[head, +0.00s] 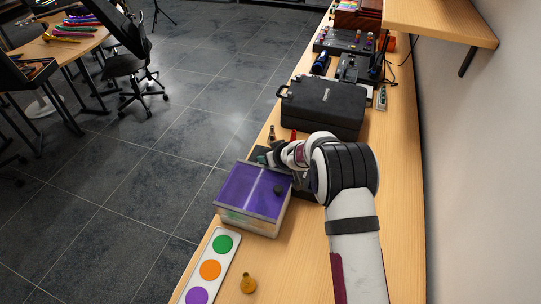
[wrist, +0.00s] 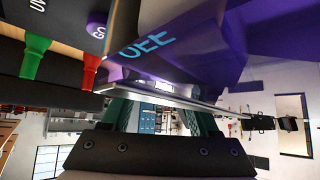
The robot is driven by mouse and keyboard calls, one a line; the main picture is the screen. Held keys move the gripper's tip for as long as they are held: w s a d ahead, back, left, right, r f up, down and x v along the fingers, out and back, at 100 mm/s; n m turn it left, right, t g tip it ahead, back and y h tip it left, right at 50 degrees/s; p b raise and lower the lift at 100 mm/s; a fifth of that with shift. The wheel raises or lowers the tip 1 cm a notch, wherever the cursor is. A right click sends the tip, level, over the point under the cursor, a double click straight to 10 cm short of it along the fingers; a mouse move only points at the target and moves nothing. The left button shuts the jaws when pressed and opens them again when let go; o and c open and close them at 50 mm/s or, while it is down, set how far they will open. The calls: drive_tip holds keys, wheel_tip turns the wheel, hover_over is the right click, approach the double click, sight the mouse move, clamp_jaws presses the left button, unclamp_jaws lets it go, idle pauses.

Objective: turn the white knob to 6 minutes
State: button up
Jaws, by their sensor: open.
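The white knob cannot be made out in either view. My gripper (head: 264,157) is at the far side of a purple-lidded clear box (head: 253,188), low over a dark device (head: 307,187) that my wrist largely hides. In the wrist view the two dark green fingers stand apart with a gap between them, so it is open, and nothing shows held. A glossy purple panel (wrist: 195,50) with teal letters and a silver edge covers the fingertips there. Green (wrist: 36,52) and red (wrist: 90,70) plugs show at upper left of that view.
A black case (head: 322,105) lies on the wooden bench (head: 395,160) beyond my gripper, with electronic devices (head: 345,42) farther back. A palette strip with colored discs (head: 211,270) and a small brass weight (head: 248,284) are nearer. A shelf (head: 440,20) overhangs the far right.

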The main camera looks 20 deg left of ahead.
drive_tip(key=shift+r, duration=0.1)
drive_tip(key=v, duration=1.5)
drive_tip(key=shift+s+d+r, duration=0.15)
drive_tip(key=shift+s+d, duration=0.05)
drive_tip(key=shift+s, duration=0.05)
drive_tip(key=w+a+r+n+g+y, duration=0.2)
drive_tip(key=w+a+r+n, duration=0.15)
drive_tip(key=a, duration=0.35)
drive_tip(key=w+d+n+g+h, duration=0.2)
drive_tip(key=w+d+g+h, duration=0.1)
drive_tip(key=d+h, duration=0.15)
drive_tip(key=shift+y, duration=0.25)
drive_tip(key=x, duration=1.5)
drive_tip(key=shift+w+d+f, duration=0.1)
drive_tip(key=shift+f, duration=0.15)
clamp_jaws()
